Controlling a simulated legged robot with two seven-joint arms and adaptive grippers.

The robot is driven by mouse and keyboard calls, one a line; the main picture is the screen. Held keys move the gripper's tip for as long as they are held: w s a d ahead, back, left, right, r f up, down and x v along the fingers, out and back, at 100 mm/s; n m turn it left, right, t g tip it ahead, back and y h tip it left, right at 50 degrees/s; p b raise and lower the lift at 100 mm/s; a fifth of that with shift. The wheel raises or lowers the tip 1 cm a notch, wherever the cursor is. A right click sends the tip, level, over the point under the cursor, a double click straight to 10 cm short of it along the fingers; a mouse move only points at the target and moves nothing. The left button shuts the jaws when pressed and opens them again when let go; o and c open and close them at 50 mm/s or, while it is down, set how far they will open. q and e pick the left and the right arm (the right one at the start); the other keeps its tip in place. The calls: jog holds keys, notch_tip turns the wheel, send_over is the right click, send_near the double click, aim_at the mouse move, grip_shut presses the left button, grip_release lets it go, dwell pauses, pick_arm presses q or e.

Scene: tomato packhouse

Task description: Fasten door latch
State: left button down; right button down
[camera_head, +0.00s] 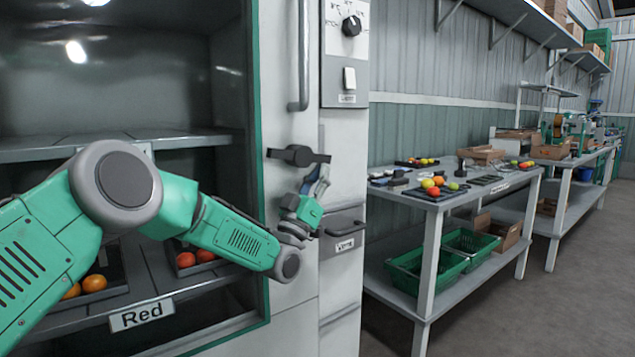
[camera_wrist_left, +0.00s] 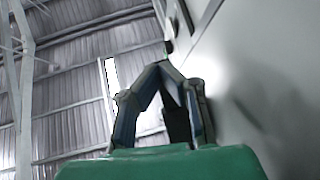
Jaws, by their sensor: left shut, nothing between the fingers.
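The door latch (camera_head: 298,155) is a dark grey bar lying roughly level on the pale door (camera_head: 285,95), just below the long vertical handle. Its right end reaches about the seam beside the control post. My left gripper (camera_head: 320,172) is shut and empty, pointing up just below the latch's right end. Whether it touches the latch is unclear. In the left wrist view the fingers (camera_wrist_left: 160,68) meet in an arch beside a pale panel (camera_wrist_left: 260,70); a small dark piece shows beyond the tips, too unclear to name. My right gripper is not in view.
The vertical handle (camera_head: 304,55) stands above the latch. The control panel (camera_head: 345,55) has a knob and switch. A small drawer with a handle (camera_head: 345,230) is below right. A table (camera_head: 430,200) with tomatoes and green crates stands to the right, beside open floor.

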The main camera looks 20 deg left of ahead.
pick_arm(q)
jog(key=shift+w+d+r, duration=0.2)
jog(key=shift+r, duration=0.15)
jog(key=shift+w+r, duration=0.1)
jog(key=shift+r, duration=0.05)
dwell(0.4)
notch_tip(320, 180, down, 14)
jog(key=s+d+b, duration=0.1)
jog(key=d, duration=0.1)
jog(key=shift+s, duration=0.3)
jog(key=shift+d, duration=0.15)
